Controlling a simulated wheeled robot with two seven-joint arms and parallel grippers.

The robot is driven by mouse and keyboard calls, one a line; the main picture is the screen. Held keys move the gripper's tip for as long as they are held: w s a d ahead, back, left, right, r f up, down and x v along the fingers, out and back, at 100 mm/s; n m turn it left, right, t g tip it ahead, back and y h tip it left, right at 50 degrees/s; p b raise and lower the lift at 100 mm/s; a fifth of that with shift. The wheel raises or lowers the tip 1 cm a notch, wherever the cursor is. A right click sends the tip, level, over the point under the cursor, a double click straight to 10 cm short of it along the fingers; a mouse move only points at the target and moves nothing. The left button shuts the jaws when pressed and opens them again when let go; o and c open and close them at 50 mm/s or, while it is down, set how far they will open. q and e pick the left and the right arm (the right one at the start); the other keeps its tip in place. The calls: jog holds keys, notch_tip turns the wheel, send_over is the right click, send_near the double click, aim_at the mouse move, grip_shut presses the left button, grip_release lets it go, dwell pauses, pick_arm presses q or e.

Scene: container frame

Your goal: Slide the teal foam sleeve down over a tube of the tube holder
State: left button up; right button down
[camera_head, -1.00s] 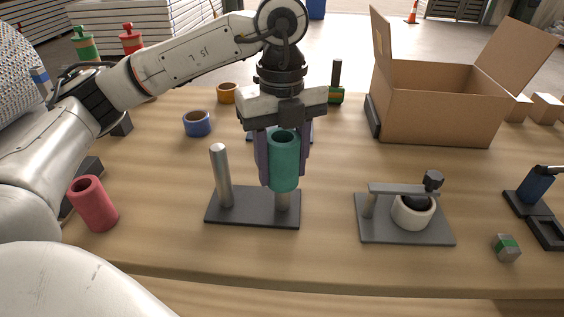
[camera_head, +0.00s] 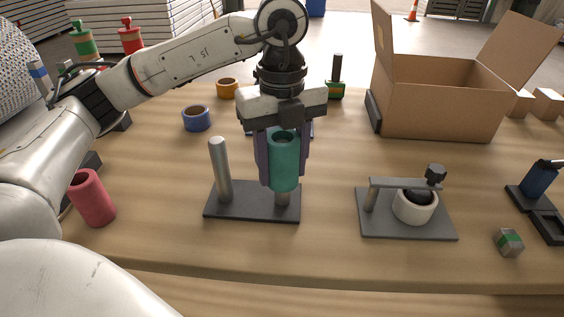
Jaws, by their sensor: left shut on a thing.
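The teal foam sleeve (camera_head: 285,165) is upright between the fingers of my left gripper (camera_head: 283,160), which is shut on it. The tube holder is a dark flat base (camera_head: 240,207) with two upright grey tubes. The left tube (camera_head: 220,168) is bare. The right tube (camera_head: 283,199) shows only as a short length below the sleeve's lower end, with its upper part hidden. The sleeve stands over the right tube, with its lower end a little above the base. My right gripper is not in view.
A red sleeve (camera_head: 92,198) stands left of the holder. A grey clamp fixture with a white ring (camera_head: 415,206) is to the right. A blue ring (camera_head: 196,119), an orange ring (camera_head: 227,88) and an open cardboard box (camera_head: 440,105) are farther back. The table's front middle is clear.

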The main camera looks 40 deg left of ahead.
pick_arm(q)
jog(key=shift+f+b, duration=1.75)
jog(key=shift+f, duration=0.7)
dwell(0.7)
jog(key=o, duration=1.7)
jog(key=shift+r, duration=0.1)
jog(key=shift+r+p, duration=2.8)
jog(key=shift+r, duration=0.7)
jog(key=shift+r, duration=0.1)
